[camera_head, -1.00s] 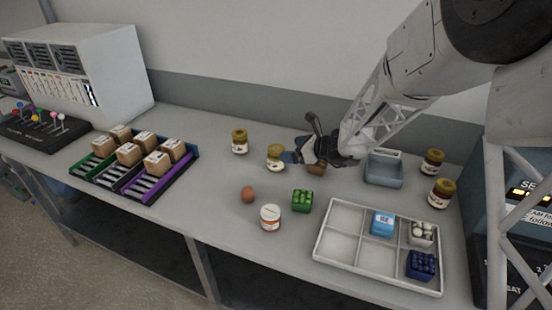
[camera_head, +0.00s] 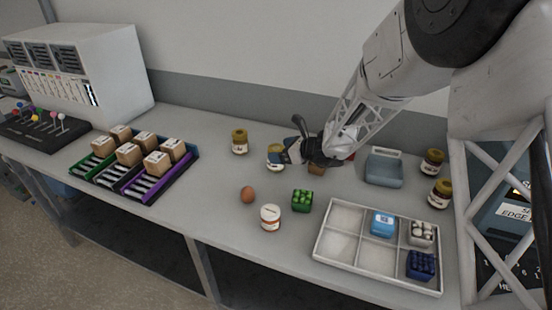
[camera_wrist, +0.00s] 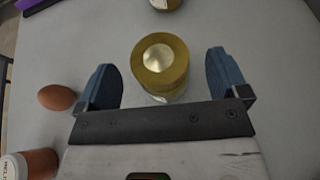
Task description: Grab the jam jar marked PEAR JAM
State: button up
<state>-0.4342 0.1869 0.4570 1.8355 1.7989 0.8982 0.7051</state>
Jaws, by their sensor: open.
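A jar with a gold lid (camera_wrist: 160,62) stands upright between the two blue fingers of my gripper (camera_wrist: 163,80) in the wrist view. The fingers are open, with a gap on each side of the jar. In the head view my gripper (camera_head: 287,152) is at this jar (camera_head: 274,156), which it partly covers. Another gold-lidded jar (camera_head: 239,142) stands to the left and farther back. Two dark jars with gold lids, one (camera_head: 432,161) behind the other (camera_head: 440,193), stand at the right. A white-lidded jar (camera_head: 270,217) stands in front. No label is readable, so I cannot tell which is PEAR JAM.
A brown egg (camera_head: 248,194) and a green carton (camera_head: 302,200) lie in front of my gripper. A divided white tray (camera_head: 338,249) and a grey bin (camera_head: 384,168) are on the right. Boxes sit on a coloured rack (camera_head: 186,157) at the left.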

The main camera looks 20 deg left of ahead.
jog(key=shift+x, duration=1.3)
jog(key=c, duration=1.6)
jog(key=shift+r, duration=0.15)
grip_shut()
notch_tip(320, 180, up, 10)
jog(key=shift+f, duration=0.15)
